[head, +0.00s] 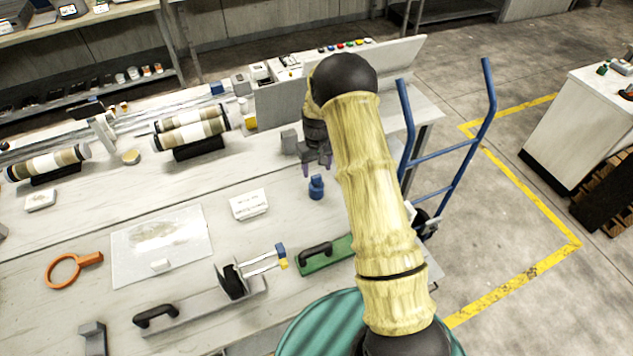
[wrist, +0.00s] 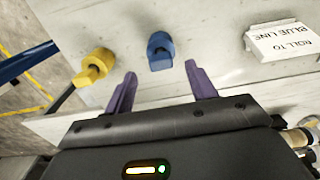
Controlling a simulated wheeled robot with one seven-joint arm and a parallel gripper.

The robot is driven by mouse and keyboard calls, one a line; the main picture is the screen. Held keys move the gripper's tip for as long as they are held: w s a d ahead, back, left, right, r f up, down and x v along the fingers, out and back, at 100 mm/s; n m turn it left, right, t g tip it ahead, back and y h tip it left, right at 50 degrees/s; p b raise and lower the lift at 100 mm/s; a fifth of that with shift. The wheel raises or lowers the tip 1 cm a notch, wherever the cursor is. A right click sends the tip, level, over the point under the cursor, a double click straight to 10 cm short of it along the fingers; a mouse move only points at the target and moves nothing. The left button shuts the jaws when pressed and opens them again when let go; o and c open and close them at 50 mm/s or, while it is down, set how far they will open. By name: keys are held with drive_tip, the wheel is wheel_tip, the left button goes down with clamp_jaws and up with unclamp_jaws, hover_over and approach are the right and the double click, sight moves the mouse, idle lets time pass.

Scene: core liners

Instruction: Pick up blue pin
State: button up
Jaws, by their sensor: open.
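My gripper (head: 316,168) is above the bench, close behind the pin in the head view. The pin appears free of both fingers. My yellow arm covers part of the bench to the right of it.
A yellow piece (wrist: 93,67) is left of the pin in the wrist view. A white label block (head: 249,204) sits left of the pin. A green plate with a black handle (head: 325,254) lies in front. A blue hand truck (head: 445,150) stands beyond the bench's right edge.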

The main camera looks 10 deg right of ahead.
sight(316, 176)
drive_tip(key=shift+w+f+p, duration=0.1)
drive_tip(key=shift+f+p, duration=1.35)
drive_tip(key=shift+f, duration=1.05)
drive_tip(key=c, duration=1.1)
